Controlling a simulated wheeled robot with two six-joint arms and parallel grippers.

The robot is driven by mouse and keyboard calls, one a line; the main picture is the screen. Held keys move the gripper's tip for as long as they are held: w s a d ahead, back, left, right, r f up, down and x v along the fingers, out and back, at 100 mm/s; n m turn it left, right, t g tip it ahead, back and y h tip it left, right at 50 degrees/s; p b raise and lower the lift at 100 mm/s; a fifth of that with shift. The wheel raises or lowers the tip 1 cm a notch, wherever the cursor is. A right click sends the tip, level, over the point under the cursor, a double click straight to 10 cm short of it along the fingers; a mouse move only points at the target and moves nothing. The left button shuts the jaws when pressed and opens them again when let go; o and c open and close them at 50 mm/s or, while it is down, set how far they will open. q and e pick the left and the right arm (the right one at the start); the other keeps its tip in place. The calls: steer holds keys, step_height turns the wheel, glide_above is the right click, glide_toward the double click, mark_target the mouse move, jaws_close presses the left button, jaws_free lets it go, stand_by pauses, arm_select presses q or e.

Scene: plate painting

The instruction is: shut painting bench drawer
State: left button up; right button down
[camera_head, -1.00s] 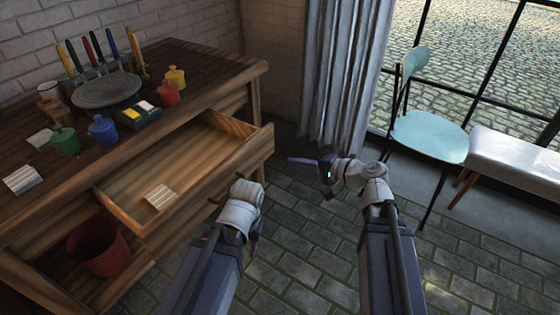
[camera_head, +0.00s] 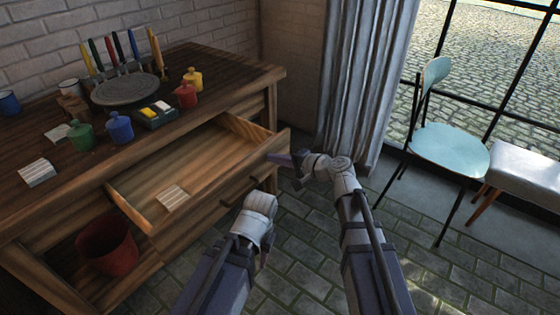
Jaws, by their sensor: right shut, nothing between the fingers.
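The painting bench (camera_head: 250,78) stands at the left, dark brown wood. Its drawer (camera_head: 135,207) is pulled well out, with a small pale ribbed block (camera_head: 172,196) inside. A bar handle (camera_head: 243,187) is on the drawer front. My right gripper (camera_head: 279,158) is shut and empty, with its purple fingertips at the right end of the drawer front; I cannot tell whether they touch it. My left gripper (camera_head: 265,252) is mostly hidden behind its own wrist, low in front of the drawer; its jaws cannot be made out.
On the bench top are a round grey wheel (camera_head: 125,90), several coloured jars and upright tools. A pale blue chair (camera_head: 450,148) and a white bench seat (camera_head: 520,170) stand at the right. Stone floor is clear between.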

steer(key=w+a, duration=0.4)
steer(key=a, duration=0.1)
steer(key=w+a, duration=0.4)
steer(key=a, duration=0.1)
steer(key=w+a, duration=0.4)
steer(key=a, duration=0.1)
steer(key=shift+w+a, duration=0.1)
glide_above(214, 143)
steer(key=s+d, duration=0.1)
steer(key=d, duration=0.1)
steer(key=shift+a, duration=0.2)
steer(key=shift+w+a, duration=0.3)
steer(key=shift+a, duration=0.2)
arm_select(q)
steer(key=shift+w+a, duration=0.7)
steer(key=shift+a, duration=0.2)
arm_select(e)
steer(key=shift+w+a, duration=0.1)
steer(key=shift+a, duration=0.05)
steer(key=shift+w+a+r, duration=0.1)
